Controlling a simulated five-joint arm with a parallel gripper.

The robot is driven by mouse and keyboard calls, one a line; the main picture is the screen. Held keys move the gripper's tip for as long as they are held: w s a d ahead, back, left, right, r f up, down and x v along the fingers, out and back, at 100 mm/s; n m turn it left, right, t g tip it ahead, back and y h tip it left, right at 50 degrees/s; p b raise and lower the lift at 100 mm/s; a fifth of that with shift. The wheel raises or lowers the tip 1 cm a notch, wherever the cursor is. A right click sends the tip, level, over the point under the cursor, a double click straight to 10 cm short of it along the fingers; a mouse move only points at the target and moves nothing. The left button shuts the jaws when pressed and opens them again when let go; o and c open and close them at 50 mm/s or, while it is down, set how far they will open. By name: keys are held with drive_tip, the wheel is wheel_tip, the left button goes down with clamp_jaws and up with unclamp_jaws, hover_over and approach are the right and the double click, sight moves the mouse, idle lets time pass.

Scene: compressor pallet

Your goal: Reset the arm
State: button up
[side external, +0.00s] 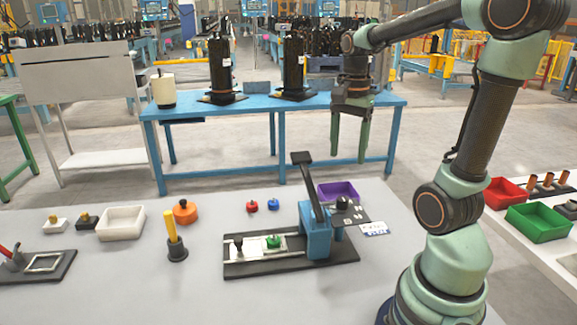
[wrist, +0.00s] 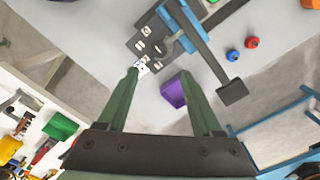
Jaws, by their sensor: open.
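My gripper (side external: 349,138) hangs pointing down, high above the far side of the white table, in front of the blue bench in the side view. Its two green fingers are apart with nothing between them. It also shows in the wrist view (wrist: 162,95), where the fingers frame the purple bin from above. My arm rises from the right of the table and bends over to the left.
The white table (side external: 110,285) holds a blue lever press (side external: 318,232), a purple bin (side external: 338,191), an orange knob (side external: 185,211), a white tray (side external: 121,223) and a yellow-handled tool (side external: 174,235). A blue bench (side external: 270,105) stands behind. A green bin (side external: 538,222) is at right.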

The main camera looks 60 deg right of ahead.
drive_tip(key=w+a+n+t, duration=0.3)
drive_tip(key=a+n+t, duration=0.2)
drive_tip(key=a+n, duration=1.1)
drive_tip(key=shift+a+r+n+t, duration=0.3)
drive_tip(key=shift+a+r+n, duration=0.15)
drive_tip(key=shift+n, duration=0.65)
